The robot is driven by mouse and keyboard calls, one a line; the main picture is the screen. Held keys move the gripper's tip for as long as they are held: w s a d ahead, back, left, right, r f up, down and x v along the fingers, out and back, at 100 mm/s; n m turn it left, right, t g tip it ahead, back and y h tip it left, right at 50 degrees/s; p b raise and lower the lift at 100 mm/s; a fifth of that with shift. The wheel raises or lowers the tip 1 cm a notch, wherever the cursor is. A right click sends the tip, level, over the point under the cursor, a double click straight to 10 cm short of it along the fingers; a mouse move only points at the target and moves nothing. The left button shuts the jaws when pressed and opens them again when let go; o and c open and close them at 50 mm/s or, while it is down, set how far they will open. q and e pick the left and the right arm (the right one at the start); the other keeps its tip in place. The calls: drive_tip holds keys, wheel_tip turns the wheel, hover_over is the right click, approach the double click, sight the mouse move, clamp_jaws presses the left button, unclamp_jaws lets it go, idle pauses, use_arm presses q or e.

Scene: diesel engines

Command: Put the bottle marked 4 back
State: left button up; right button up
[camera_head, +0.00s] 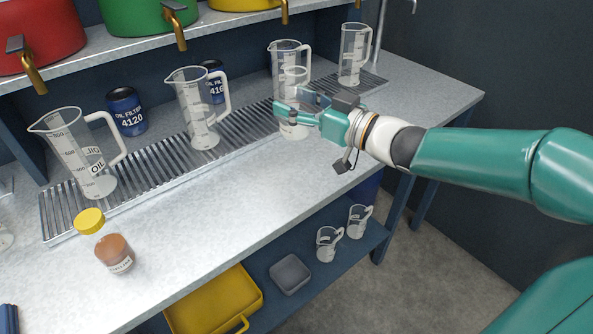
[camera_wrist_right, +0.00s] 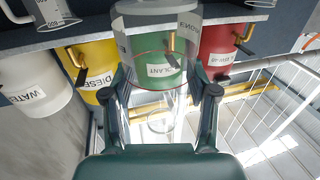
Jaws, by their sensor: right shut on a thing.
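My right gripper (camera_head: 295,112) is shut on a clear bottle (camera_head: 293,130) above the drip grate, in front of a clear jug (camera_head: 290,50). In the right wrist view the see-through bottle (camera_wrist_right: 158,115) stands between the two fingers of my right gripper (camera_wrist_right: 165,92). A thin red line crosses it, and I cannot read a 4 on it. Another bottle (camera_head: 115,250) with a yellow cap and brown contents stands on the bench at the lower left; its label is too small to read. My left gripper is out of view.
Large clear jugs (camera_head: 77,155) (camera_head: 200,110) (camera_head: 354,55) stand along the drip grate (camera_head: 150,165). Oil filter cans (camera_head: 126,112) stand behind. Drums with taps (camera_head: 150,15) sit on the upper shelf. The front middle of the bench (camera_head: 220,200) is clear.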

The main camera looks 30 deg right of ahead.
wheel_tip(320, 180, down, 14)
drive_tip(key=b, duration=0.3)
drive_tip(key=shift+f, duration=0.25)
drive_tip(key=shift+f+b, duration=0.3)
drive_tip(key=shift+b, duration=0.1)
drive_tip(key=o, duration=1.3)
